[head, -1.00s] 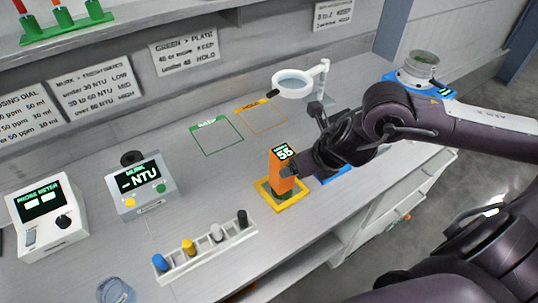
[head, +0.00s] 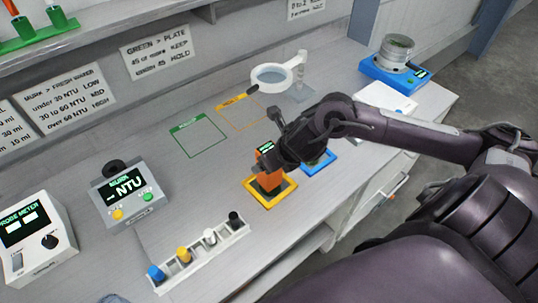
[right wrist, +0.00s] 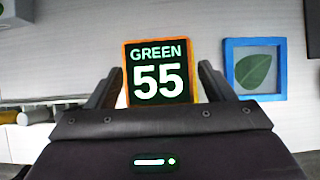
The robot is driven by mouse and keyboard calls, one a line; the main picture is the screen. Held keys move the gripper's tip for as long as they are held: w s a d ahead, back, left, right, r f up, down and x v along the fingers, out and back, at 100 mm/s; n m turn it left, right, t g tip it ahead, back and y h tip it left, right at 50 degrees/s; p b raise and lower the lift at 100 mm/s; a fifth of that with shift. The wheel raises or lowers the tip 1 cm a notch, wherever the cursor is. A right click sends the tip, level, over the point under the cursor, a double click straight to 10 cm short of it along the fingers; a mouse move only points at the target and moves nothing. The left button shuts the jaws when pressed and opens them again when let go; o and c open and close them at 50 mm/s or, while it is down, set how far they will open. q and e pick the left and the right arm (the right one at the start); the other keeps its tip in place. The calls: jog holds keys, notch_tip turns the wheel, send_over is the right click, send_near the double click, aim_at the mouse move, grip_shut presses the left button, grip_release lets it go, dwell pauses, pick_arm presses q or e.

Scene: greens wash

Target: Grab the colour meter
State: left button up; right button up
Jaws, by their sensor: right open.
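The colour meter (head: 266,160) is an orange upright block with a dark screen. It stands at the yellow-framed mat (head: 283,192) in the head view, partly hidden by my right gripper (head: 276,157). In the right wrist view the meter's screen (right wrist: 160,75) reads GREEN 55. It sits between the two fingers of my right gripper (right wrist: 158,92), which are open on either side of it. A gap shows at each side of the meter, so no grip is visible. My left gripper is out of view.
A blue-framed mat (head: 327,163) lies just right of the meter, with a leaf picture (right wrist: 255,72). A rack (head: 205,255) of coloured probes is in front to the left. The murk meter (head: 124,194) and a magnifier (head: 272,77) stand on the bench.

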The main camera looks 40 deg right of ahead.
jog(key=shift+w+f, duration=0.3)
jog(key=shift+f, duration=0.15)
jog(key=shift+c, duration=0.9)
jog(key=c, duration=0.9)
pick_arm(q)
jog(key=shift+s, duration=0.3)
pick_arm(e)
jog(key=shift+c, duration=0.2)
jog(key=shift+r, duration=0.1)
notch_tip(320, 180, up, 11)
jog(key=shift+w+r+p, duration=0.1)
jog(key=shift+r+p, duration=0.1)
jog(key=shift+p, duration=0.2)
pick_arm(q)
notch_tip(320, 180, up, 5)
jog(key=p, duration=0.4)
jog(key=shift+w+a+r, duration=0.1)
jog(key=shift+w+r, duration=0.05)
pick_arm(e)
notch_tip(320, 180, up, 8)
jog(key=shift+r, duration=0.25)
